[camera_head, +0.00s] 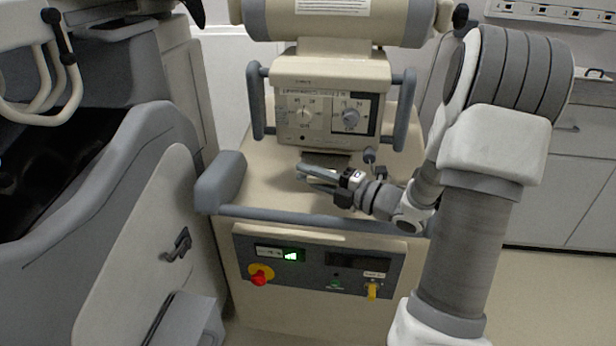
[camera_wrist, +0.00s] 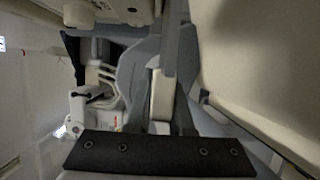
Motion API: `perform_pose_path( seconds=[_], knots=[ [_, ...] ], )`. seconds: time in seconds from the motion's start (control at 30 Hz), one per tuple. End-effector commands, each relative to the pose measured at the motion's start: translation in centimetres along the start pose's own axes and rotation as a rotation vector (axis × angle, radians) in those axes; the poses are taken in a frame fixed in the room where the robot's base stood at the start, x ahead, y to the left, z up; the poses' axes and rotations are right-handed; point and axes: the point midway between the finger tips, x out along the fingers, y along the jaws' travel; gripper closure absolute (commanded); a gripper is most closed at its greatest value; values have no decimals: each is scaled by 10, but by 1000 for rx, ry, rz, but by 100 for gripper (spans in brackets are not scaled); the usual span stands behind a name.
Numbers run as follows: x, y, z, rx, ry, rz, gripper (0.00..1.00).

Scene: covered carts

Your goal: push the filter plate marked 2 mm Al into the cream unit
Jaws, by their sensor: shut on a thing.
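The cream unit (camera_head: 330,73) has two dials on its front panel and grey handles at both sides. It sits at the back of a cream cart top. My gripper (camera_head: 305,173) is just below and in front of it, over the cart top, pointing left. It is shut on a thin pale piece, apparently the filter plate (camera_head: 318,181). A pale strip also shows between the fingers in the wrist view (camera_wrist: 162,95). The 2 mm Al marking cannot be read. The fingers hide part of the plate. It looks apart from the unit, but the exact gap is unclear.
A grey rail (camera_head: 310,219) runs along the cart's front edge, with a grey pad (camera_head: 221,182) at its left end. Below are a red knob (camera_head: 259,277) and a yellow key-like switch (camera_head: 372,290). A large grey covered machine (camera_head: 120,190) stands close at left.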

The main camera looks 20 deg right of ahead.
Motion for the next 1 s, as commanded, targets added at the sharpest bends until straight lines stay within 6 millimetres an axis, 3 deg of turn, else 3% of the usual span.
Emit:
perform_pose_path(
  seconds=[0.47, 0.5, 0.67, 1.0],
  knots=[
    [5, 0, 11, -2, 0, 1, 100],
    [5, 0, 11, -1, 0, 0, 77],
    [5, 0, 11, -1, 0, 0, 48],
    [1, 0, 11, 0, -1, -1, 45]
  ],
)
